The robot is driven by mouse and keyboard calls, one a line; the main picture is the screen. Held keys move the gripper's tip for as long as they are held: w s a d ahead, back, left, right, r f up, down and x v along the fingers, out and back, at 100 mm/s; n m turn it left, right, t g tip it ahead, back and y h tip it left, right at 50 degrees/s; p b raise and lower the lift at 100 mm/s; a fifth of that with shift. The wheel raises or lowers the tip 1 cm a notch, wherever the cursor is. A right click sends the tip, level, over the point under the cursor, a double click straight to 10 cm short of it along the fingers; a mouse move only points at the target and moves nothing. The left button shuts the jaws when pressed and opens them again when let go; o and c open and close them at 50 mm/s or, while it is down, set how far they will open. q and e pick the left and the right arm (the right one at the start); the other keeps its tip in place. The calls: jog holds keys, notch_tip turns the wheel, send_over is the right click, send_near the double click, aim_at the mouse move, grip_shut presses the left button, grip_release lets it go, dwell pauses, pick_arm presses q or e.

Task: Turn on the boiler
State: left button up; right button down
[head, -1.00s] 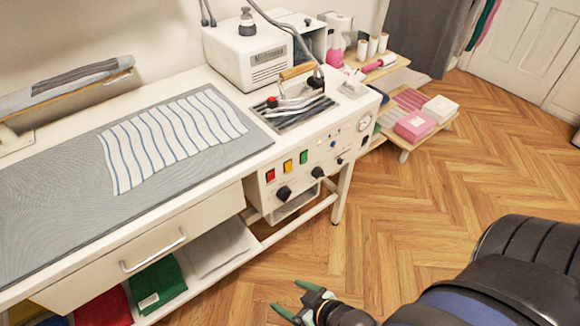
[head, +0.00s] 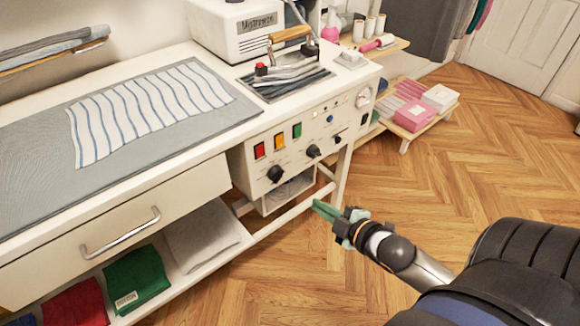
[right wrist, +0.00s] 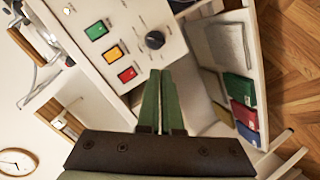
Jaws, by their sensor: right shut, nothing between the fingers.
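The boiler control panel (head: 295,160) is a white front under the right end of the ironing table. It carries a red switch (head: 259,150), an orange switch (head: 279,142) and a green switch (head: 297,130), with black knobs (head: 275,173) below and to the right. The red switch (right wrist: 127,75), orange switch (right wrist: 113,54) and green switch (right wrist: 96,30) also show in the right wrist view. My right gripper (head: 318,206) is shut and empty, in front of and below the panel, apart from it. In the right wrist view its green fingertips (right wrist: 165,72) lie side by side near a black knob (right wrist: 155,40). My left gripper is not in view.
An iron (head: 290,60) rests on a striped pad on the table (head: 215,125), beside a white machine (head: 235,30). A drawer (head: 120,235) and a lower shelf with folded cloths (head: 135,278) are at the left. The wooden floor (head: 470,160) at the right is clear.

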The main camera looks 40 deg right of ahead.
aim_at(281, 146)
pick_arm(q)
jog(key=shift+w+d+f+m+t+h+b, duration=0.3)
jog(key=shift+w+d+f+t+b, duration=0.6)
jog(key=shift+b, duration=1.95)
pick_arm(e)
jog(key=w+d+r+n+t+y, duration=0.1)
jog(key=w+d+r+n+t, duration=0.1)
jog(key=n, duration=0.5)
jog(key=shift+w+d+r+t, duration=0.4)
jog(key=shift+w+d+r, duration=0.5)
jog(key=shift+r, duration=0.45)
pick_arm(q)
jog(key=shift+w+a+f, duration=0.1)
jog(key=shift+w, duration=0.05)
